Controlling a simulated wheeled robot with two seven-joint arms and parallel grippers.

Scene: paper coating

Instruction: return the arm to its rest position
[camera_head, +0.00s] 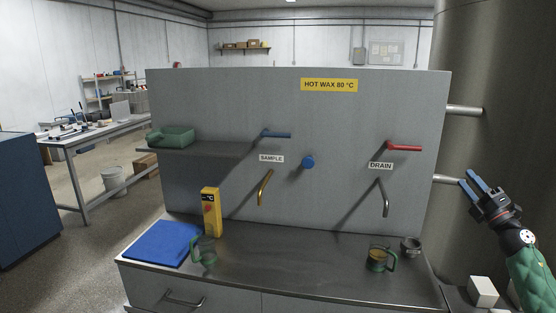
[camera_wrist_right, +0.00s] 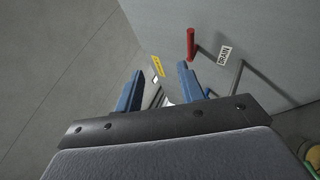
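My right gripper (camera_head: 470,181) is at the right side of the head view, raised beside the right edge of the grey panel, in front of the large metal tank. Its two blue fingers are apart, with nothing between them. In the right wrist view the fingers (camera_wrist_right: 158,90) are also apart and empty, with the panel beyond them. My left gripper is in neither view.
The grey panel (camera_head: 350,120) carries a red drain handle (camera_head: 405,148) and a blue sample handle (camera_head: 276,134).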

